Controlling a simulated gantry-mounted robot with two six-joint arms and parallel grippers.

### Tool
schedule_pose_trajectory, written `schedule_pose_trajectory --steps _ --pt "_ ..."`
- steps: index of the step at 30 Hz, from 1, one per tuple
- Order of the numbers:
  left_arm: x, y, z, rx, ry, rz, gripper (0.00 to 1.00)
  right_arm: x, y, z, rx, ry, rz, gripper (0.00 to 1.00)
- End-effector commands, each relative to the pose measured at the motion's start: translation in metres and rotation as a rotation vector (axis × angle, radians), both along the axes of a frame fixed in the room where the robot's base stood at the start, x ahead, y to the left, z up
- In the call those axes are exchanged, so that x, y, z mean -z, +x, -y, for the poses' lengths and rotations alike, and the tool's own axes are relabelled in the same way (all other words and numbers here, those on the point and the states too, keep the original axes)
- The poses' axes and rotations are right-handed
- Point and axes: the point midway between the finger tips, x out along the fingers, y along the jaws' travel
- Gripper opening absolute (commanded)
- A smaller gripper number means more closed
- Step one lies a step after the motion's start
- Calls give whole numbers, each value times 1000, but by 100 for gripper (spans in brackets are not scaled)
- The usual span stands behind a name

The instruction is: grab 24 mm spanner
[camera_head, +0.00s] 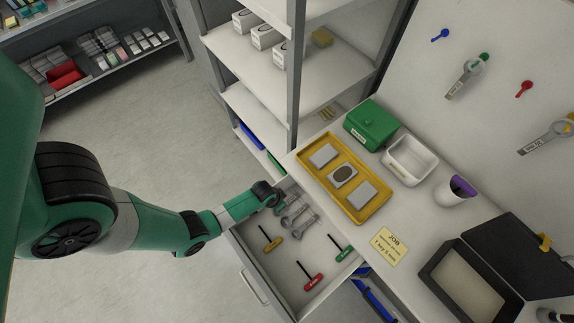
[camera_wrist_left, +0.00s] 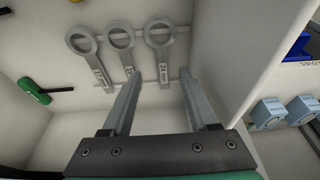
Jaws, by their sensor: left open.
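Three grey ring spanners lie side by side in the open drawer (camera_head: 255,268). In the left wrist view they are the left spanner (camera_wrist_left: 82,45), the middle spanner (camera_wrist_left: 119,40) and the right spanner (camera_wrist_left: 159,36). The right one's small label may read 24 mm; the other labels are too small to read surely. My left gripper (camera_wrist_left: 160,80) is open and empty, its fingers either side of the right spanner's handle in the picture; I cannot tell the gap in depth. In the head view my left gripper (camera_head: 279,203) reaches over the drawer beside the spanners (camera_head: 298,216).
The drawer also holds yellow (camera_head: 270,240), red (camera_head: 312,283) and green (camera_head: 341,248) T-handle keys. On the worktop stand a yellow tray (camera_head: 371,212), a green box (camera_head: 371,123), a white bin (camera_head: 410,158) and a cup (camera_head: 450,193). A shelf post (camera_head: 295,70) rises behind the drawer.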

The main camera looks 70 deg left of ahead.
Motion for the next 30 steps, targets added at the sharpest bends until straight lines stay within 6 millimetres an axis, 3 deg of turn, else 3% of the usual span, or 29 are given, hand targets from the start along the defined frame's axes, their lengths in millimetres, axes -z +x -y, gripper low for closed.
schedule_pose_trajectory --steps 1,8,16,24,30 --pt "9 2 -1 0 0 1 60 9 0 0 0 0 0 27" --pt "14 3 -2 0 0 0 60 14 0 0 0 0 1 27" --pt "56 15 -9 1 1 1 60 56 0 0 0 0 0 27" --pt "56 16 -10 1 0 0 60 55 0 0 0 0 1 27" --pt "55 16 -10 0 0 0 26 55 0 0 0 0 1 27"
